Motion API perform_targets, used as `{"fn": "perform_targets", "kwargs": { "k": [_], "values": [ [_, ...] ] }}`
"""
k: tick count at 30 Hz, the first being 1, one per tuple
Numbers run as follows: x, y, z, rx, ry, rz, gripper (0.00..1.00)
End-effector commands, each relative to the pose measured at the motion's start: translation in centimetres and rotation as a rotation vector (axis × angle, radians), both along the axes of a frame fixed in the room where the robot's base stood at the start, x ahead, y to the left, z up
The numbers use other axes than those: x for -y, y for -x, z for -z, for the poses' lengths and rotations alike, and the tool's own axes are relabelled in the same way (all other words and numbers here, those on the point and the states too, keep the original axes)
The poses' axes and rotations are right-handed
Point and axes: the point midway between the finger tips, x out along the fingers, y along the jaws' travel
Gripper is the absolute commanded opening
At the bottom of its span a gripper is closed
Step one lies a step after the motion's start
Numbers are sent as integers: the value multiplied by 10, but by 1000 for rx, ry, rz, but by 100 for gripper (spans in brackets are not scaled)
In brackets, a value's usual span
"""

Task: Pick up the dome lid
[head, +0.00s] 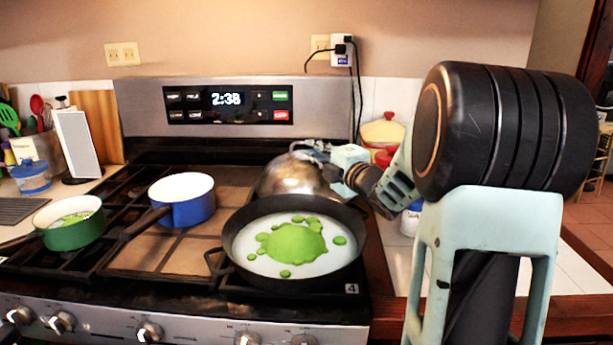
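The dome lid (292,180) is a shiny metal dome on the right rear part of the stove. It sits behind the black pan, whose rim hides its lower edge. My gripper (308,152) reaches in from the right, with its fingers at the top right of the dome. The fingers overlap the dome's top in the picture, and any knob there is hidden. They are too small and dark to tell whether they are open, shut or touching the lid.
A black pan (349,263) with green and white contents stands in front of the lid. A blue pot (190,212) and a green pot (75,236) stand to the left. Behind my arm are a yellow-lidded pot (382,131) and wall cords (356,85).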

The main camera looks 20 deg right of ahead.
Motion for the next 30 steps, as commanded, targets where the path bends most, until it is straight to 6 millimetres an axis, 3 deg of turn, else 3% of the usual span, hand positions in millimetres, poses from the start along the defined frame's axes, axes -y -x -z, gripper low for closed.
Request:
{"fn": "perform_targets", "kwargs": {
  "k": [12, 20, 24, 30],
  "values": [
    [-4, -49, -1, 0, -1, -1, 12],
    [-4, -51, -1, 0, -1, 0, 12],
    [-4, -51, -2, 0, -1, 0, 0],
    [-4, -51, -1, 0, -1, 0, 0]
  ]
}}
